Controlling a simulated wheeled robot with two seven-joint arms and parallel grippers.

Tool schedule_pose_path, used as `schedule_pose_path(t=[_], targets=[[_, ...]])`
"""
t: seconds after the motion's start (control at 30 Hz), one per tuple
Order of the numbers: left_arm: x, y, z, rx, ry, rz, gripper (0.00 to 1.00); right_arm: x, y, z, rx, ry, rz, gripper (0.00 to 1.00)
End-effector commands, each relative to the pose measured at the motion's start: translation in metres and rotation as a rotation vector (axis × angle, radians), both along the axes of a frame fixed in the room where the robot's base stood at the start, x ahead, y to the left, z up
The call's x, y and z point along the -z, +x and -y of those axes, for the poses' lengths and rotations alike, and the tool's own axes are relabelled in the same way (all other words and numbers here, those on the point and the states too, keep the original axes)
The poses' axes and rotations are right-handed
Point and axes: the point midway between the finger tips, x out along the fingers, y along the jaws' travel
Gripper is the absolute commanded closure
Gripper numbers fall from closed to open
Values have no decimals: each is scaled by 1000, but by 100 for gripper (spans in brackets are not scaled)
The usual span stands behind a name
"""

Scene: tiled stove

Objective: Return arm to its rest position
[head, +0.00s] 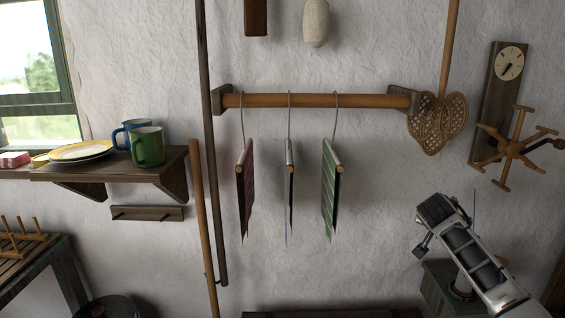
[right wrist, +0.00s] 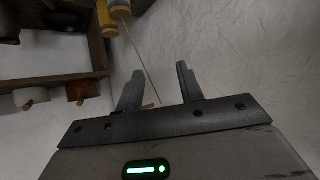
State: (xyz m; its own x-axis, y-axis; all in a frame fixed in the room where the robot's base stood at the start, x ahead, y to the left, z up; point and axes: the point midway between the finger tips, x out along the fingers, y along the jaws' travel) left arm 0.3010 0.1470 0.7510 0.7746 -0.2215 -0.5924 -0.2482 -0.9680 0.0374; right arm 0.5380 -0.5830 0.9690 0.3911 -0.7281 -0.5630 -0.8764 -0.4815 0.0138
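My right arm comes in from the lower right in the head view. Its gripper (head: 424,243) hangs in the air in front of the wall, below and right of the wooden rail. In the right wrist view the gripper (right wrist: 160,70) has its two fingers apart, with nothing held between them. My left arm and left gripper are not in view.
A wooden rail (head: 300,101) carries red, pale and green hanging cloths (head: 329,190). A wheel with spokes (head: 513,148) is on the wall above my right arm. A shelf (head: 120,170) with mugs and plates is at left. A small stand (head: 440,285) is behind my arm.

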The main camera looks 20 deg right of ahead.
Motion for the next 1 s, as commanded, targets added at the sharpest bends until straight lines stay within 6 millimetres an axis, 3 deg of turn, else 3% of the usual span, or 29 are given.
schedule_pose_path(t=[0.2, 0.47, 0.77, 0.87, 1.0], targets=[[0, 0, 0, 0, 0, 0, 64, -39, 64, -27, -501, -302, -6, 63], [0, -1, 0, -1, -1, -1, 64, -99, 105, -75, -883, -804, 44, 63], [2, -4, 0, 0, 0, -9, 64, 14, 78, -165, -1074, -701, 8, 63], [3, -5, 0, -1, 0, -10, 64, 61, 55, -203, -1143, -630, -3, 63], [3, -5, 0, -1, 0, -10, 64, 127, 2, -266, -1240, -496, -14, 63]])
